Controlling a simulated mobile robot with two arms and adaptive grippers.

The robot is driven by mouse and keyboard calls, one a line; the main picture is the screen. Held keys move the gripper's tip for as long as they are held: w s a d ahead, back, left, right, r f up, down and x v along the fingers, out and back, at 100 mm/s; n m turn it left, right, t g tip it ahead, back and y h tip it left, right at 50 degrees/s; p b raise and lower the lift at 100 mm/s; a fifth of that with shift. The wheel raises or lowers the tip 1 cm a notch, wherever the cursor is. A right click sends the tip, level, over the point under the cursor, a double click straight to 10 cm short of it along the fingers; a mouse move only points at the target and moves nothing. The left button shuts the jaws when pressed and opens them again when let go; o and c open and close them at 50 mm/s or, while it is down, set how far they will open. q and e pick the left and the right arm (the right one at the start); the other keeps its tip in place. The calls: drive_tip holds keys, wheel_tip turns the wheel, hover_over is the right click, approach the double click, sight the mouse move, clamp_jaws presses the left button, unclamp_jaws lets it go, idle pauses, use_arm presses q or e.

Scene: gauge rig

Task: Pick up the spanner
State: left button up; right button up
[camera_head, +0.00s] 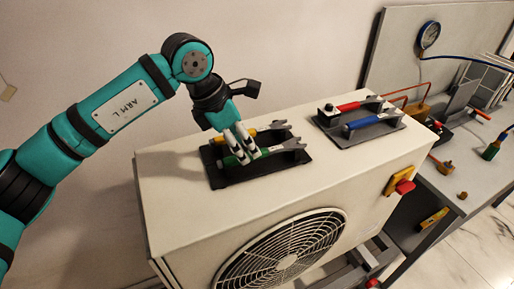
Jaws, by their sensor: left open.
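A spanner (292,145) with a green handle lies on a black holder on top of the white fan unit. A second spanner (278,126) with a yellow handle lies beside it, farther back on the same holder. My left gripper (241,158) comes down from above, open, with its fingertips at the green handle. The fingers hide part of that handle, and I cannot tell whether they touch it. My right gripper is not in view.
The black holder (222,182) sits on the white fan unit (185,222). A grey holder (388,128) with a red-handled and a blue-handled tool stands to the right. A workbench (462,160) with a gauge (429,35) and hoses is at far right.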

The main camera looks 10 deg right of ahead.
sight(249, 154)
use_arm(q)
drive_tip(key=x, duration=0.2)
drive_tip(key=shift+d+f+p, duration=0.2)
drive_tip(key=shift+f+p, duration=0.1)
drive_tip(key=shift+p, duration=0.05)
drive_tip(key=shift+f+b, duration=0.35)
drive_tip(key=shift+b, duration=0.25)
idle(0.4)
clamp_jaws()
drive_tip(key=shift+r, duration=0.1)
